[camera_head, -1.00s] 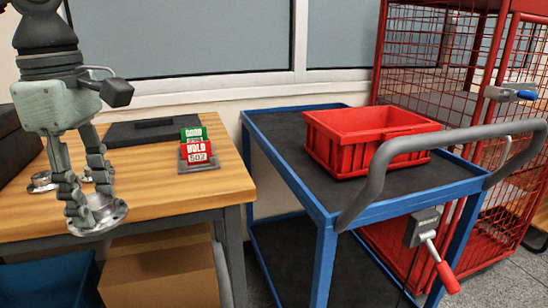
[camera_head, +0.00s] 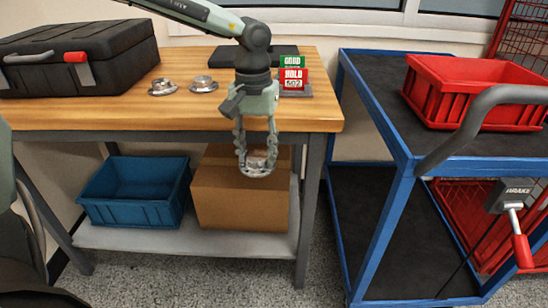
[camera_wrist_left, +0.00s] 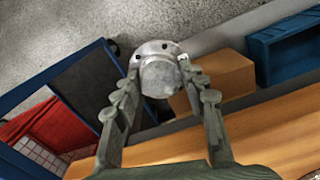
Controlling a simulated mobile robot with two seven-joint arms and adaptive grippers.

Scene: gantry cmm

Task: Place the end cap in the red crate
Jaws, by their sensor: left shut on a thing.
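My left gripper (camera_head: 256,160) is shut on a silver flanged end cap (camera_head: 258,170) and holds it in front of the wooden table's front edge, below the tabletop's height in the picture. In the left wrist view the end cap (camera_wrist_left: 158,74) sits between the fingertips (camera_wrist_left: 160,88), with its round flange and bolt holes showing. The red crate (camera_head: 465,105) stands on the blue cart at the right, well apart from the gripper, and its inside looks empty where visible. My right gripper is not in view.
Two more end caps (camera_head: 203,84) lie on the wooden table (camera_head: 130,112) by a black case (camera_head: 75,62). A sign holder (camera_head: 294,92) stands behind the gripper. The blue cart (camera_head: 408,165) has a grey handle (camera_head: 470,125) in front of the crate. A gap separates table and cart.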

